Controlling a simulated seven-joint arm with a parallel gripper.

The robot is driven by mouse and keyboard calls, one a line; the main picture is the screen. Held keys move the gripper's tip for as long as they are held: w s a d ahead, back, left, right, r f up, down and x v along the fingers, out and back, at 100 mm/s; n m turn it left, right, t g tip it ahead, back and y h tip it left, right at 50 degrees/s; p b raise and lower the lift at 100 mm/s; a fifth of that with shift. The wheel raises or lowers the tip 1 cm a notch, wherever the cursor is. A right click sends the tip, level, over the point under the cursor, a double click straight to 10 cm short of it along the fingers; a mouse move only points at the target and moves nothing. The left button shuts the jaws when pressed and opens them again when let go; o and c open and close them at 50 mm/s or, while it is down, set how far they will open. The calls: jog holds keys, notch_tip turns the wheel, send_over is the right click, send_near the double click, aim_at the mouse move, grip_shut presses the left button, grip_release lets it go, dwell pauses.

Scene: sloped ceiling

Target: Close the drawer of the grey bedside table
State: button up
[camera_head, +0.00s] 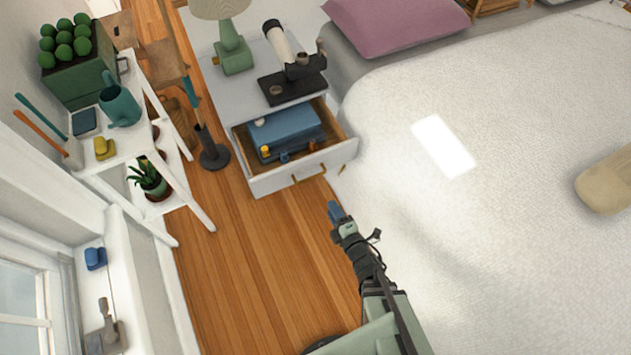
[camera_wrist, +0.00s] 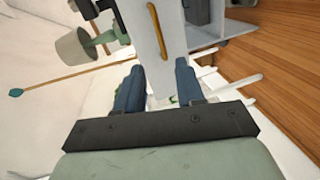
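The grey bedside table (camera_head: 225,100) stands beside the bed with its drawer pulled open. The drawer front (camera_head: 268,184) is pale, with gold handles (camera_head: 308,175). Inside the drawer lie a blue case (camera_head: 285,130) and several small items. My gripper (camera_head: 335,209) is in front of the drawer, at the right end of its front, apart from it in the head view. In the wrist view its two blue fingers (camera_wrist: 158,82) are spread with a gap between them. The drawer front with a gold handle (camera_wrist: 153,16) shows just beyond that gap; contact cannot be told.
A green lamp (camera_head: 232,50) and a black and white telescope-like object (camera_head: 287,55) stand on the table. The bed (camera_head: 480,200) borders the right side. A white plant shelf (camera_head: 120,150) and a dark floor stand (camera_head: 214,156) are left. Wooden floor (camera_head: 240,270) is clear in front.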

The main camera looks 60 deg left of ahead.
jog(key=x, duration=1.3)
jog(key=shift+a+n, duration=0.4)
grip_shut()
dwell(0.4)
